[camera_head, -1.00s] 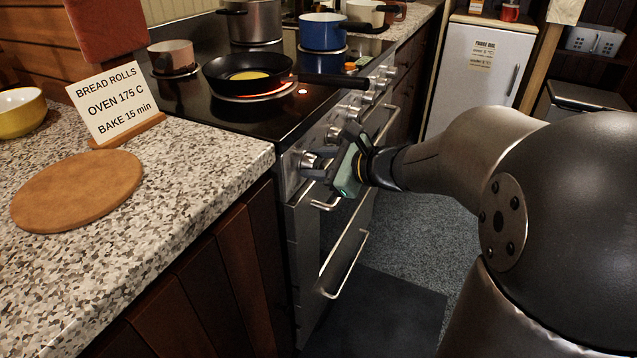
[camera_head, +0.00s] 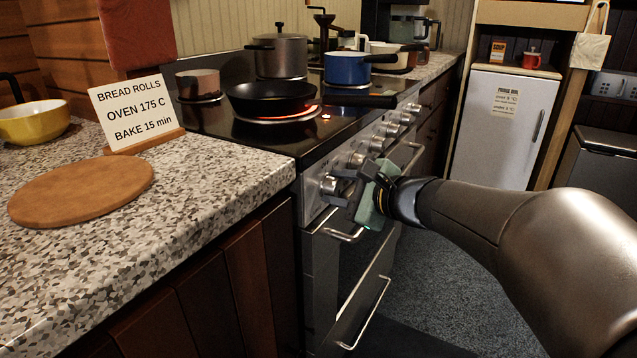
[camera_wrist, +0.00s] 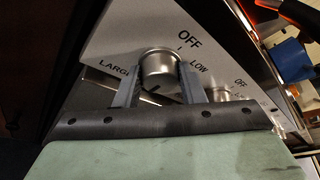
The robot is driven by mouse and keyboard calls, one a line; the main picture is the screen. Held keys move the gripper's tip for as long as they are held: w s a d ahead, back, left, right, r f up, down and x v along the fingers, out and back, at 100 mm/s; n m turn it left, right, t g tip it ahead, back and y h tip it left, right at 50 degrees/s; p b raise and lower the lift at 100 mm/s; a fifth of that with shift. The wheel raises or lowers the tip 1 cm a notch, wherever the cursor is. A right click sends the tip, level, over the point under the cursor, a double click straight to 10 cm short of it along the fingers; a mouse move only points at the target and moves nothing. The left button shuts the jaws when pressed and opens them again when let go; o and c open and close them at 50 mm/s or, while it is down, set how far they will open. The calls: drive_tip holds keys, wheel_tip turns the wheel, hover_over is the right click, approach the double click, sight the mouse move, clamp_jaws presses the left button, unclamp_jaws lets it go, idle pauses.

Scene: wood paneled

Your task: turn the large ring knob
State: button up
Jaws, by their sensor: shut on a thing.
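The large ring knob is a silver cylinder at the near end of the stove's front panel. In the wrist view the knob (camera_wrist: 159,68) sits between my two grey fingers, by the printed words "OFF", "LOW" and a partly hidden "LARGE". My gripper (camera_wrist: 157,86) is shut on it, one finger on each side. A tick stands beneath "OFF"; I cannot tell where the knob's pointer is. In the head view my gripper (camera_head: 342,187) is at the panel, partly covering the knob (camera_head: 328,184).
More knobs (camera_head: 357,159) line the panel beyond. Oven door handles (camera_head: 367,312) stick out below. A black frying pan (camera_head: 270,98) is on a glowing burner, its handle reaching over the front edge. A granite counter (camera_head: 220,190) is at left; floor at right is open.

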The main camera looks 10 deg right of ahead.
drive_tip(key=o, duration=1)
drive_tip(key=shift+r+p, duration=0.1)
drive_tip(key=shift+p, duration=0.2)
